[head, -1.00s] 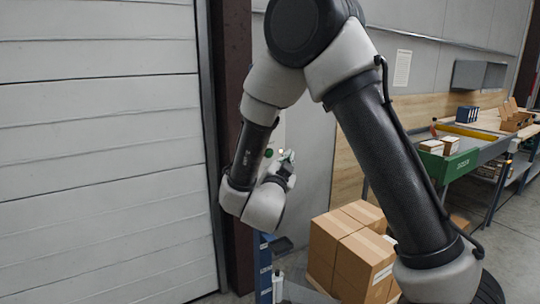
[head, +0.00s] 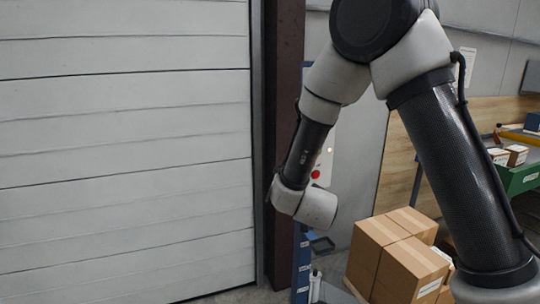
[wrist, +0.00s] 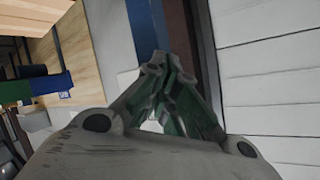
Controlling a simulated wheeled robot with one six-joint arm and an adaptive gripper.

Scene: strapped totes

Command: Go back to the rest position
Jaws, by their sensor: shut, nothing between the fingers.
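My gripper (wrist: 158,68) shows in the wrist view with its fingertips together and nothing between them. It points toward a blue post and a dark upright beside the white shutter door. In the head view my arm is bent, with its elbow high and the forearm hanging down; the gripper itself is hidden behind the wrist there. The wrist hangs in front of the dark door post, above and left of the cardboard boxes, apart from them in the picture.
A white shutter door (head: 120,150) fills the left. Stacked cardboard boxes (head: 400,255) stand low at centre right. A blue post (head: 301,265) stands beside them. A red button (head: 315,174) is on the wall panel. A green bench (head: 520,178) is at the right edge.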

